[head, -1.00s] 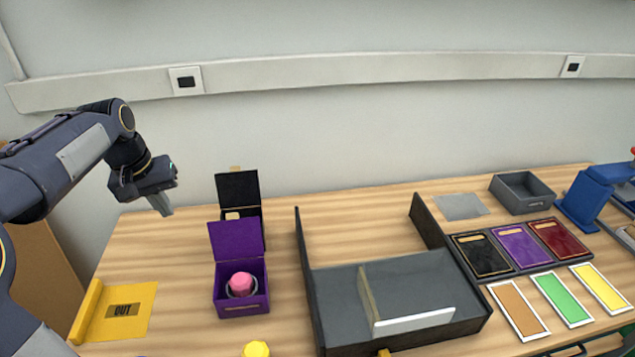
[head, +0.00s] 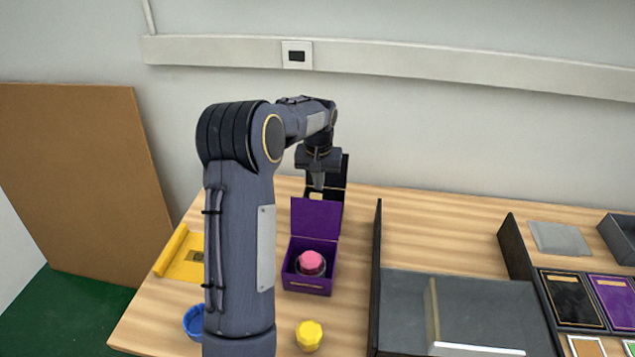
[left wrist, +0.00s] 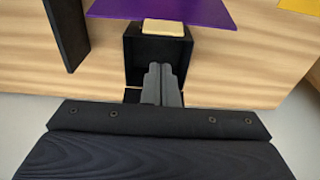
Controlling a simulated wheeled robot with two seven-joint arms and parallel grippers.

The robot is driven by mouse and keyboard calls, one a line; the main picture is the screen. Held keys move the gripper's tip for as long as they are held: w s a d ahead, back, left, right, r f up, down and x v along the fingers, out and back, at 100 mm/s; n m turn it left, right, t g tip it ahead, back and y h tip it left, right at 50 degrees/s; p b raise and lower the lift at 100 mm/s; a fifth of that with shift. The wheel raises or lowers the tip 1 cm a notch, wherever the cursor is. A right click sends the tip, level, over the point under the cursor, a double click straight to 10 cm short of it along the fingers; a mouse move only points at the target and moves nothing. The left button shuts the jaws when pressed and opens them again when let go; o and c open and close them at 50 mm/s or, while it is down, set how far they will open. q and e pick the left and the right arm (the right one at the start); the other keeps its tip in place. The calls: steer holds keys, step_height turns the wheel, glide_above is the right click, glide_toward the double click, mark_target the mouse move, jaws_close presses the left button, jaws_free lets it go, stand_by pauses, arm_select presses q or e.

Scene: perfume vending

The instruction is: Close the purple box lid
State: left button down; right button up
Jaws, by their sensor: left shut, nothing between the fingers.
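The purple box (head: 307,279) stands on the table with its purple lid (head: 315,217) raised upright at the back. A pink-capped round item (head: 311,262) sits inside it. My left gripper (head: 318,183) is shut and empty, pointing down behind the raised lid, above the black box. In the left wrist view the shut fingers (left wrist: 162,82) show over the black box (left wrist: 135,60), with the purple lid (left wrist: 165,10) beyond at the top. Whether the fingers touch anything I cannot tell. My right gripper is not in view.
Behind the purple box is an open black box with its lid (head: 340,171) up. A dark grey tray (head: 400,285) with tall walls stands to the right. A yellow item (head: 309,336), a blue bowl (head: 194,322) and a yellow mat (head: 186,262) are nearby.

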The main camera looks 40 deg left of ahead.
arm_select(q)
steer(key=s+d, duration=0.1)
steer(key=s+r, duration=0.1)
steer(key=s, duration=0.1)
steer(key=shift+d+r+p, duration=0.2)
steer(key=shift+d+p, duration=0.15)
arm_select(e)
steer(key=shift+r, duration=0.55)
